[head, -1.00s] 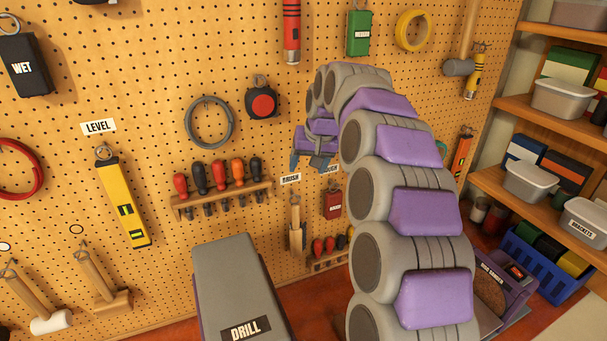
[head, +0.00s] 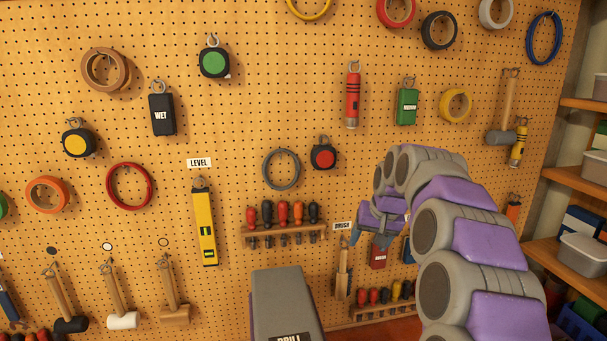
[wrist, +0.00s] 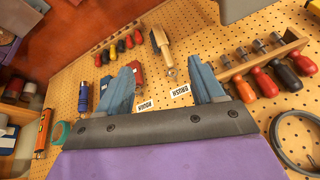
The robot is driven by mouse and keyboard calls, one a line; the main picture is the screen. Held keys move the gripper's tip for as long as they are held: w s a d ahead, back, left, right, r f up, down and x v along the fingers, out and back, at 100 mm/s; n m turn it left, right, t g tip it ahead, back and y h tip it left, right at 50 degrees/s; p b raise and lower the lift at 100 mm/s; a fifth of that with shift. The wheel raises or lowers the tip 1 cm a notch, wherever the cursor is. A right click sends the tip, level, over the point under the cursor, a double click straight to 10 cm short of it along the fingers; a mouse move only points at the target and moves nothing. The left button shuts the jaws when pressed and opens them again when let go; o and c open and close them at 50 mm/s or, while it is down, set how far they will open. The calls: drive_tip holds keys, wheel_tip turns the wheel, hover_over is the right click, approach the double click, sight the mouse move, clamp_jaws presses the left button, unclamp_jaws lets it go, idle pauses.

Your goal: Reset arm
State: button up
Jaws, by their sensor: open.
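My arm, grey and purple, rises from the lower right in the head view and bends over toward the pegboard (head: 330,30). My gripper (head: 368,243) hangs at its end, pointing down in front of the board. In the wrist view its two blue fingers (wrist: 160,85) are spread wide, with nothing between them but board, labels and a brush behind. The wooden-handled brush (wrist: 158,38) hangs on the board beyond the fingertips; in the head view it is just left of the gripper, under the BRUSH label. A red block (head: 378,257) shows below the gripper, partly hidden.
A screwdriver rack (head: 285,232) is left of the gripper, and a second rack (head: 385,309) sits below. A grey DRILL case (head: 283,303) stands in front. A yellow level (head: 205,228) and several mallets hang further left. Shelves (head: 572,174) stand at right.

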drive_tip(key=s+a+f+g, duration=0.15)
drive_tip(key=s+f, duration=0.25)
drive_tip(key=s, duration=1.2)
drive_tip(key=s+f+n+g+h, duration=0.1)
drive_tip(key=s+f+g, duration=0.3)
drive_tip(key=s, duration=1.2)
drive_tip(key=s+a+f+g, duration=0.1)
drive_tip(key=s+f, duration=0.4)
drive_tip(key=s, duration=1.1)
wheel_tip(320, 180, down, 20)
drive_tip(key=b, duration=1.9)
drive_tip(key=shift+d+b, duration=0.25)
drive_tip(key=shift+b, duration=0.15)
drive_tip(key=shift+f, duration=0.1)
